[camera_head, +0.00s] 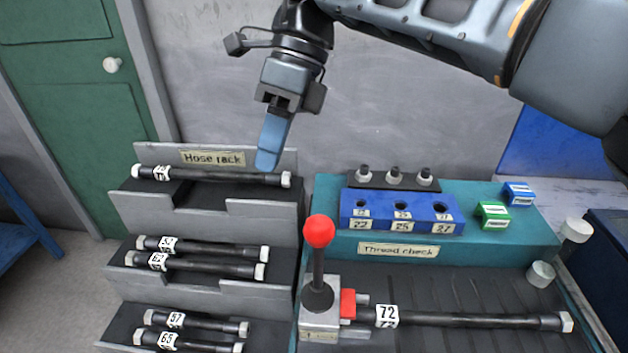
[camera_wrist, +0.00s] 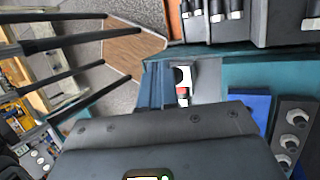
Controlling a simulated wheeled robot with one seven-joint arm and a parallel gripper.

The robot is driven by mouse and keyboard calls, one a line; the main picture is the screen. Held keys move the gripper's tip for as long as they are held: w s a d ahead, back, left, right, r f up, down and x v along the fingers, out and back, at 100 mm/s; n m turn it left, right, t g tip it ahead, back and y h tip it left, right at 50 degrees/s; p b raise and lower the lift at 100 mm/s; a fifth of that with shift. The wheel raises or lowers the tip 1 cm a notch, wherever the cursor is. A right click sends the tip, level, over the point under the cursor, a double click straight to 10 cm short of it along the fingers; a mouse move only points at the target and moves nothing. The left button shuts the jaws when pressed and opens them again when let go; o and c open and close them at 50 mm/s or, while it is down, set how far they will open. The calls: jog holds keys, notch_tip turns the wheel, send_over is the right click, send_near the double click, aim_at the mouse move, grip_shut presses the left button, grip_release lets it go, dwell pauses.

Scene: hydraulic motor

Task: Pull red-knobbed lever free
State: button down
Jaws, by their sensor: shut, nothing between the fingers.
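The red-knobbed lever (camera_head: 319,231) stands upright in the head view. Its black stem rises from a dark boot on a grey metal block (camera_head: 320,322) at the front edge of the teal bench. A red jaw piece (camera_head: 347,305) sits beside the block, at the end of the hose marked 72 (camera_head: 460,320). My gripper (camera_head: 268,165) is shut and empty, its blue fingers pointing down. It is above and left of the knob, apart from it, in front of the hose rack. In the wrist view a small red part (camera_wrist: 182,92) shows past my fingers; I cannot tell which part it is.
The hose rack (camera_head: 205,225) with several tagged hoses stands left of the lever. A blue thread-check block (camera_head: 400,212) and a green block (camera_head: 493,214) sit on the teal bench (camera_head: 520,240) behind. A grey wall is at the back.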

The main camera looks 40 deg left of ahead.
jog(key=w+d+r+t+h, duration=0.2)
jog(key=w+d+r, duration=0.3)
jog(key=w, duration=0.3)
jog(key=p, duration=0.3)
send_near(318, 254)
jog(key=shift+w+a+f+m, duration=0.15)
jog(key=shift+w+f, duration=0.1)
jog(key=shift+f, duration=0.35)
jog(key=shift+w+a+f+m, duration=0.1)
jog(key=shift+w+f, duration=0.15)
jog(key=shift+f, duration=0.3)
jog(key=shift+w+a+f+m, duration=0.15)
jog(key=shift+w+f, duration=0.15)
jog(key=shift+f, duration=0.3)
jog(key=shift+s+d+t+b, duration=0.1)
jog(key=shift+t+b, duration=0.2)
jog(key=shift+b, duration=0.1)
